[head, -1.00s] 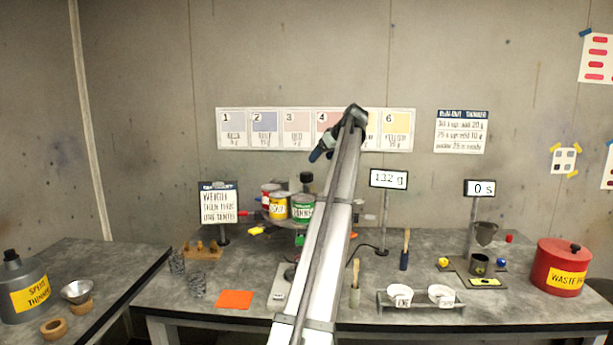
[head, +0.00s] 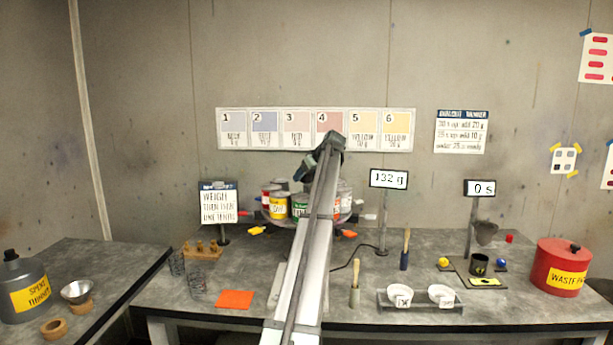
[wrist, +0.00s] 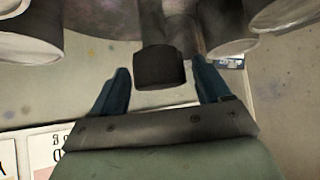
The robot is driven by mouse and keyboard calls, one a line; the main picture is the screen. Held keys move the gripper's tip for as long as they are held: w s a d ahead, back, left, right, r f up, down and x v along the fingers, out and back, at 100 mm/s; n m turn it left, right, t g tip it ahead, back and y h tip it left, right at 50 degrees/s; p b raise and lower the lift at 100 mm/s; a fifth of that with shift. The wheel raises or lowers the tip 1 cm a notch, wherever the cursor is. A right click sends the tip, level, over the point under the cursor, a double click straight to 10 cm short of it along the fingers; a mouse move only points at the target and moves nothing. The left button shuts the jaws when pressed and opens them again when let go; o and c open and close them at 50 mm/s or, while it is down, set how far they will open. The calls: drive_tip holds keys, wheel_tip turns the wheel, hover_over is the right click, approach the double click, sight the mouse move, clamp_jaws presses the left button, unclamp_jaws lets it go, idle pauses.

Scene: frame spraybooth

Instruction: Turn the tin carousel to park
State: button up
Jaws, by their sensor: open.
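The tin carousel (head: 268,217) stands at the back of the middle table, with several labelled tins on it, among them a yellow-labelled tin (head: 279,206) and a green-labelled tin (head: 300,206). Coloured tabs stick out around it, including a yellow one (head: 257,231) and an orange one (head: 349,234). My arm hides its right-middle part. My gripper (head: 302,172) is just above the tins. In the wrist view its two blue fingers (wrist: 160,88) are open, with a dark block-like knob (wrist: 160,67) between them; I cannot tell whether they touch it. Grey tins show beyond.
A sign (head: 218,204) stands left of the carousel and a 132 g display (head: 388,179) right of it. Brushes, white cups (head: 398,297) and a red waste bin (head: 562,267) stand farther right. An orange sheet (head: 235,299) lies in front.

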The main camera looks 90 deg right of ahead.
drive_tip(key=shift+c, duration=0.2)
drive_tip(key=c, duration=1.4)
